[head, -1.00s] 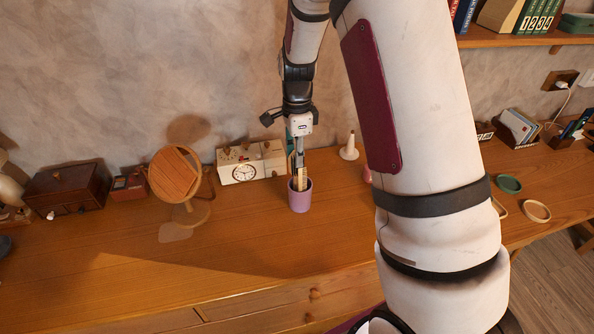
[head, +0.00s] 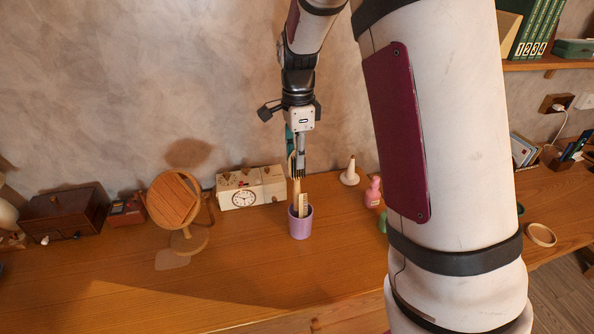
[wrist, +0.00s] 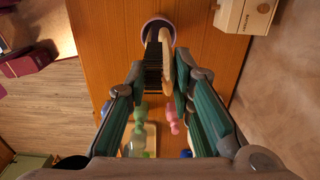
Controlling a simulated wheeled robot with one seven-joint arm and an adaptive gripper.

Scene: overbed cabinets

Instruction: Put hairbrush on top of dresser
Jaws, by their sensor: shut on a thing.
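The hairbrush (head: 297,186) has a pale wooden handle and dark bristles, and stands upright with its lower end at the mouth of a purple cup (head: 300,226). My gripper (head: 297,168) is shut on its upper part, above the cup. In the wrist view the hairbrush's dark bristles (wrist: 153,68) lie between my fingers (wrist: 160,80), with the cup's rim (wrist: 158,21) beyond. Whether the handle's tip is still inside the cup is hard to tell. The wooden dresser top (head: 225,275) lies under the cup.
A pale comb (head: 304,205) is in the cup. A round wooden mirror (head: 174,200) and a white clock box (head: 250,188) stand to the left. A white cone (head: 350,172) and pink bottle (head: 373,192) stand to the right. The dresser top in front is clear.

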